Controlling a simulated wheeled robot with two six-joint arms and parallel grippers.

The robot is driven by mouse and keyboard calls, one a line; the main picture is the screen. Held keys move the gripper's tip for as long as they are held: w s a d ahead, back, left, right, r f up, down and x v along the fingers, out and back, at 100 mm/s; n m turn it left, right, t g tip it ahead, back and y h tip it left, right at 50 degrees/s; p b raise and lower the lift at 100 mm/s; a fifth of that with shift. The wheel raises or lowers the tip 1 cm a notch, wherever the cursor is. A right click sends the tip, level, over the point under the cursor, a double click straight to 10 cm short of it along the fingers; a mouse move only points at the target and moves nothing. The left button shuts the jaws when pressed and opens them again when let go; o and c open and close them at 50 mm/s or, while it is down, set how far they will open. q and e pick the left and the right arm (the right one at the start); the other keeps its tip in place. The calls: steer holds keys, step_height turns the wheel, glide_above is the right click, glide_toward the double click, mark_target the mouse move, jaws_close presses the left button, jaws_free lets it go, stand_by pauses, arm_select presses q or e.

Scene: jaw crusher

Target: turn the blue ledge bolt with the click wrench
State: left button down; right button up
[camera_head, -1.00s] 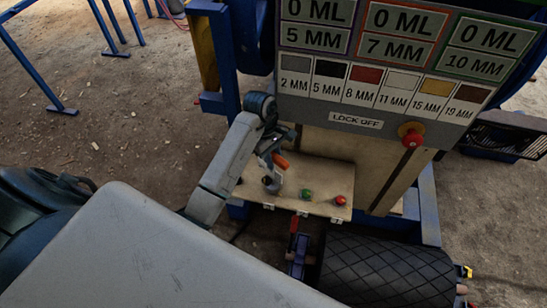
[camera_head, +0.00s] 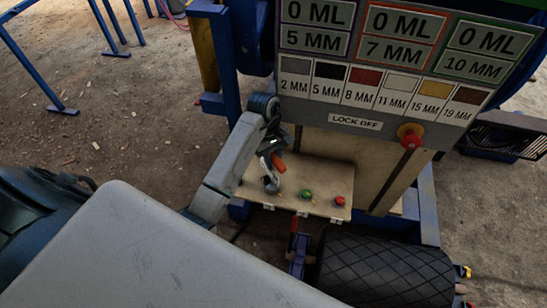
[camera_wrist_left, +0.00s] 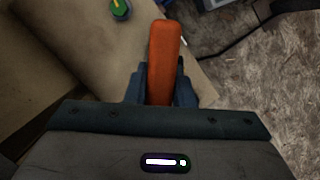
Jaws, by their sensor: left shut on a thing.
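My left gripper (camera_head: 274,150) is shut on the orange handle of the click wrench (camera_head: 279,163) above the tan ledge (camera_head: 322,180). The handle also shows between the fingers in the left wrist view (camera_wrist_left: 164,62). My right gripper is not in view.
A black ridged roller (camera_head: 385,270) lies in front. Bare ground is open at left.

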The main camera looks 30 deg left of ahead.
arm_select(q)
steer(key=shift+r+m+p, duration=0.15)
steer(key=shift+m+p, duration=0.65)
steer(key=shift+m, duration=0.4)
steer(key=shift+w, duration=0.1)
steer(key=shift+m, duration=0.3)
steer(key=c, duration=1.2)
jaws_free()
steer(key=shift+o, duration=0.2)
steer(key=shift+n, duration=0.4)
